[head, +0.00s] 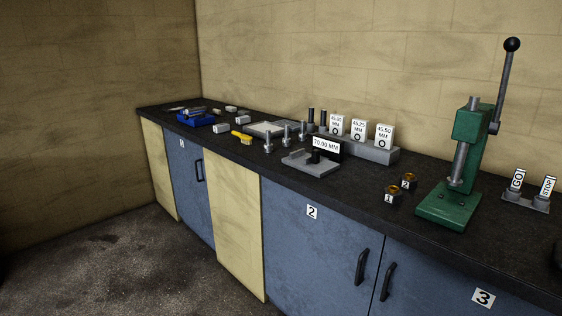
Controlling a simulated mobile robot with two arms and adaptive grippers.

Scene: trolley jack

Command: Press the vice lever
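A green press-like tool (446,209) stands upright on the dark worktop at the right. Its long dark lever (503,85) points up and slightly right, with a black ball knob (512,44) at the top. A steel ram (459,165) hangs over the green base, and nothing shows under it that I can make out. A small blue tool (195,119), perhaps a vice, lies at the far left end of the worktop; its details are too small to tell. Neither of my grippers is in view.
Two small numbered dark pieces with brass-coloured tops (392,197) stand left of the press. GO and STOP signs (541,201) stand right of it. A 70.00 MM display (327,146), a grey block with gauge labels (375,153) and a yellow brush (241,137) are further left.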

